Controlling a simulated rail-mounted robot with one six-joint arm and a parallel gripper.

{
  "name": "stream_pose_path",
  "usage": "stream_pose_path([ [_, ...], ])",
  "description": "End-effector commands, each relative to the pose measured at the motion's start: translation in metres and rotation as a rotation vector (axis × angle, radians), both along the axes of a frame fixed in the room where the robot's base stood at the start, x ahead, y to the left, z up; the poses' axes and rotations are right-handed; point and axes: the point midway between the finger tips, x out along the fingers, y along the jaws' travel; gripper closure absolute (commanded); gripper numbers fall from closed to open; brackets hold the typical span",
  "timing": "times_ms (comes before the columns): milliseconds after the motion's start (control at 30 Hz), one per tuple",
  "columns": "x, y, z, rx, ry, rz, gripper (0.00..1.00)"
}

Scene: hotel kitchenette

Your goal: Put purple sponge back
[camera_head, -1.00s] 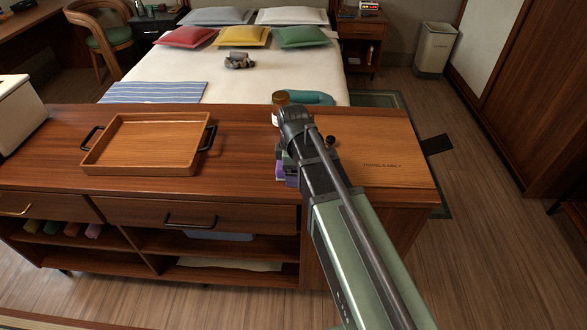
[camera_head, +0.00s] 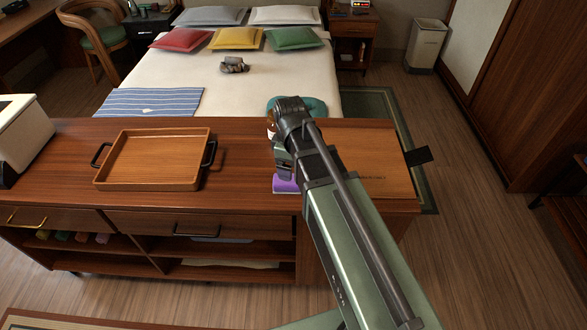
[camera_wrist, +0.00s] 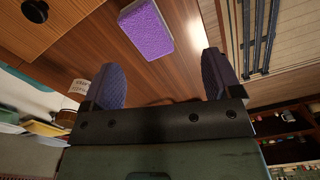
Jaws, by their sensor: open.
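The purple sponge (camera_head: 285,184) lies on the wooden counter near its front edge, partly hidden by my arm in the head view. In the wrist view the purple sponge (camera_wrist: 146,28) shows whole or nearly so, lying flat on the wood beyond my fingertips. My gripper (camera_wrist: 162,80) is open, its two dark fingers spread apart with nothing between them. The sponge is ahead of the fingers and apart from them. In the head view my arm reaches over the counter beside the sponge, and the fingers are mostly hidden.
A wooden tray (camera_head: 152,182) with black handles sits left on the counter (camera_head: 240,150). A bottle (camera_head: 271,127) stands behind my arm, by a teal item (camera_head: 312,104). A flat wooden board (camera_head: 370,165) lies at right. Open shelves (camera_head: 150,262) below hold several coloured rolls.

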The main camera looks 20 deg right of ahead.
Motion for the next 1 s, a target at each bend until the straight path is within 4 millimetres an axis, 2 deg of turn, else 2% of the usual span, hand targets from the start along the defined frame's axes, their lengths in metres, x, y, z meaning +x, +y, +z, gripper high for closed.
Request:
stream_pose_path([
  [33, -0.027, 0.001, 0.000, 0.000, 0.000, -0.151, 0.16],
  [100, -0.055, 0.001, 0.000, 0.001, -0.001, -0.422, 0.16],
  [200, -0.085, 0.002, 0.000, 0.001, -0.002, -0.746, 0.16],
  [300, -0.098, 0.002, 0.000, 0.001, -0.002, -0.922, 0.16],
  [1000, -0.097, 0.002, 0.000, 0.001, -0.002, -0.956, 0.16],
])
